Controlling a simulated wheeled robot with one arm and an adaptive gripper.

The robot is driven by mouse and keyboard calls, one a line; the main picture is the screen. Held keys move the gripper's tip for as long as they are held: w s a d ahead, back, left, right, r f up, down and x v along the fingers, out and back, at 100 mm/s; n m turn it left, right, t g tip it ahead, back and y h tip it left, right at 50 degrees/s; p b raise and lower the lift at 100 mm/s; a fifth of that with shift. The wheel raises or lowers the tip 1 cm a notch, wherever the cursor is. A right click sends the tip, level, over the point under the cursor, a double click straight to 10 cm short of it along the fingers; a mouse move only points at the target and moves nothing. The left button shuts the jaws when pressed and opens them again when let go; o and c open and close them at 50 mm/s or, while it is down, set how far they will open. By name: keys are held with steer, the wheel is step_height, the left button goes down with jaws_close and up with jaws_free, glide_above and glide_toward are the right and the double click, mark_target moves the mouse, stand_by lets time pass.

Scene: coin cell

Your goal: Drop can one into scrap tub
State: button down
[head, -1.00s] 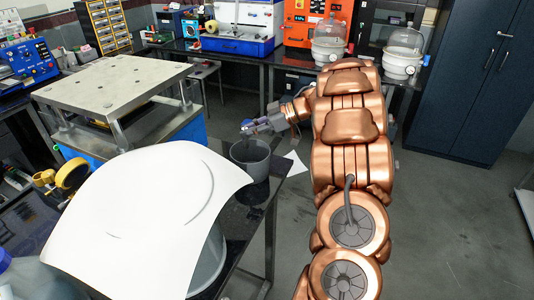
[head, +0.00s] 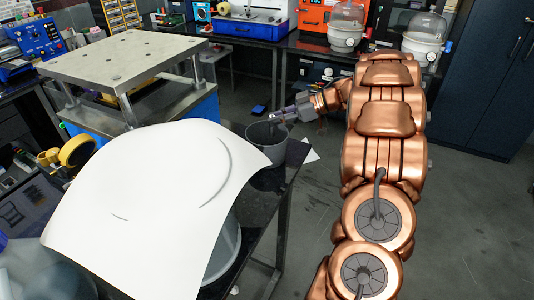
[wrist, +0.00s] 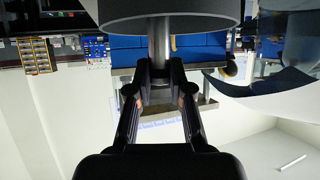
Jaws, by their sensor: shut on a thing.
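The scrap tub (head: 266,153) is a dark grey round tub at the right corner of the black table in the head view. My gripper (head: 276,118) is over the tub's opening at its far side. In the wrist view my gripper (wrist: 161,93) has both fingers closed in on a slim grey cylindrical thing, which I take to be can one (wrist: 159,42). It extends from the fingertips to the tub's rim (wrist: 205,24), which shows at the top of that view. Its far end and the tub's floor are hidden.
A large curved white sheet (head: 150,185) covers much of the table left of the tub. A metal-topped stand (head: 130,58) stands behind it. A yellow tape roll (head: 78,152) lies at the left. Open floor (head: 460,230) is to the right.

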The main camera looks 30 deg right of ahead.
steer(key=shift+f, duration=0.55)
steer(key=c, duration=1)
jaws_free()
steer(key=shift+o, duration=0.2)
steer(key=v, duration=1.2)
